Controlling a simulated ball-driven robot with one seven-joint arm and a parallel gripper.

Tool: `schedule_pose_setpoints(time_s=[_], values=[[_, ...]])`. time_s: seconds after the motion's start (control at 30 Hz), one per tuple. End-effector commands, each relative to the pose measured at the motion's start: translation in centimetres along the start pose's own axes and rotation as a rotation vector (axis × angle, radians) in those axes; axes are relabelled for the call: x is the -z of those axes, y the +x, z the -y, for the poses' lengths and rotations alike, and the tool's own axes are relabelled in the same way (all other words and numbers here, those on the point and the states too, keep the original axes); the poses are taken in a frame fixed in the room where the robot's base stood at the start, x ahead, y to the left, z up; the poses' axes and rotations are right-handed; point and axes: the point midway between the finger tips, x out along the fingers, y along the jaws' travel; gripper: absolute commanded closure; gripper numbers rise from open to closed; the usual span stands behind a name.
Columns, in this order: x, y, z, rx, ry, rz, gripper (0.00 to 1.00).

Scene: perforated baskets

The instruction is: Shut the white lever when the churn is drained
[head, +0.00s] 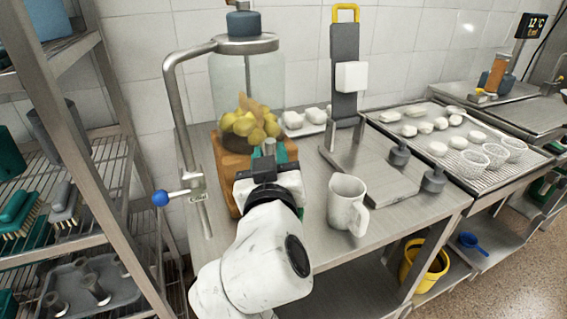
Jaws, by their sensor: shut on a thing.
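The churn (240,85) is a clear glass jar with a grey lid, standing on an orange-brown wooden base (226,165). Yellow butter lumps (250,125) lie in its lower part; I see no liquid around them, but the very bottom is dark and partly hidden by my gripper. My gripper (265,158) is at the front of the base, shut on a small pale piece, mostly hidden by the jaws. I cannot tell for sure that this is the white lever. A blue-knobbed handle (161,198) sits on the metal pipe at the left.
A white mug (346,204) stands on the steel table right of my gripper. Behind it is a steel stand with a white block (351,76). A tray (461,135) with pale lumps and perforated baskets (471,164) is at right. A shelf rack (75,130) borders the left.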

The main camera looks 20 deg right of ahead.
Motion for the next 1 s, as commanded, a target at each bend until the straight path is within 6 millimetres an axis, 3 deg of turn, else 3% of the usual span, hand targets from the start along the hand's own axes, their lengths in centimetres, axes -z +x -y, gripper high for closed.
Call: schedule_pose_setpoints(time_s=[0.4,0.87,0.9,1.0], values=[[-0.04,-0.20,1.04,-0.149,-0.001,0.033,1.00],[0.13,-0.14,1.08,-0.163,-0.002,0.036,1.00],[0.13,-0.14,1.08,-0.163,-0.002,0.036,0.68],[0.13,-0.14,1.07,-0.163,-0.002,0.036,0.58]])
